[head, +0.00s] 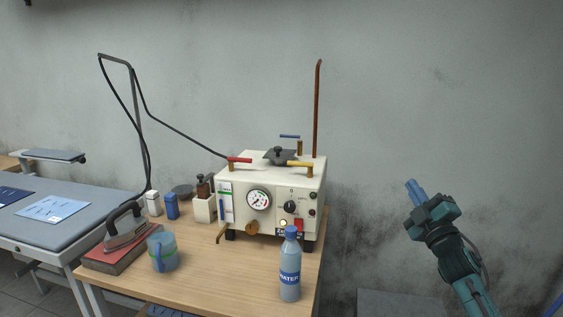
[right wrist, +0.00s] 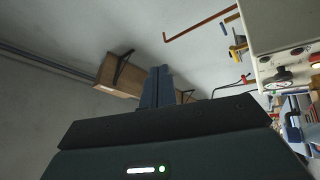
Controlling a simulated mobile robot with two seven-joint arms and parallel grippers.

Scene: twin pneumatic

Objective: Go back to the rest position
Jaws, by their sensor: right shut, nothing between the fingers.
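My right gripper (head: 412,187) is raised in the open space to the right of the wooden table in the head view, in front of the grey wall. Its blue fingers are together with nothing between them. The fingers also show in the right wrist view (right wrist: 157,86), pointing away over the dark gripper body. The right gripper touches nothing. My left gripper is not in the head view.
The wooden table (head: 217,268) holds a white steam generator (head: 272,203), a water bottle (head: 290,268), an iron (head: 124,228) and a blue-green container (head: 162,252). An ironing board (head: 80,190) stands at left.

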